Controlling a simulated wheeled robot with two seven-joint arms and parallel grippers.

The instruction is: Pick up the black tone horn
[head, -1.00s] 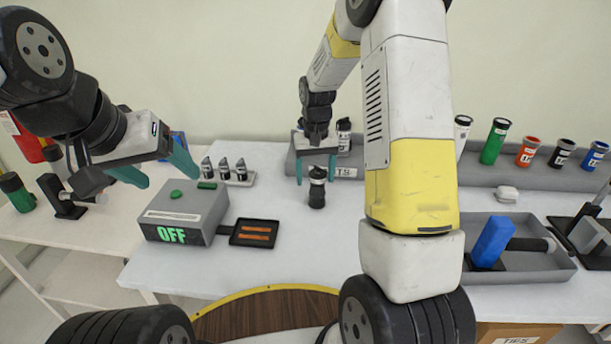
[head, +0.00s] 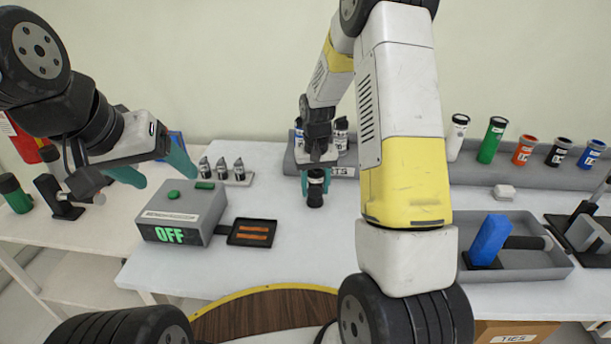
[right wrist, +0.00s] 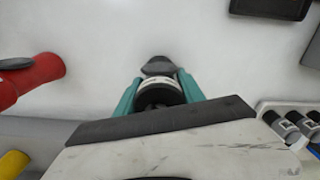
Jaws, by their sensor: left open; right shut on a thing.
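The black tone horn (head: 315,199), a small dark cylinder with a pale band, stands upright on the white table in the head view. In the right wrist view the horn (right wrist: 160,88) sits between the two teal fingers. My right gripper (head: 315,180) is shut on its upper part from above, which hides that part in the head view. I cannot tell any gap between horn and table. My left gripper (head: 168,182) is open and empty, above and behind the grey box at the left.
The grey box (head: 180,213) reads OFF, with a small black tray (head: 252,232) beside it. Several small bottles stand in a holder (head: 240,180) behind. A grey rack (head: 460,178) with coloured cylinders runs along the back. A grey tray (head: 545,262) holds a blue-headed tool.

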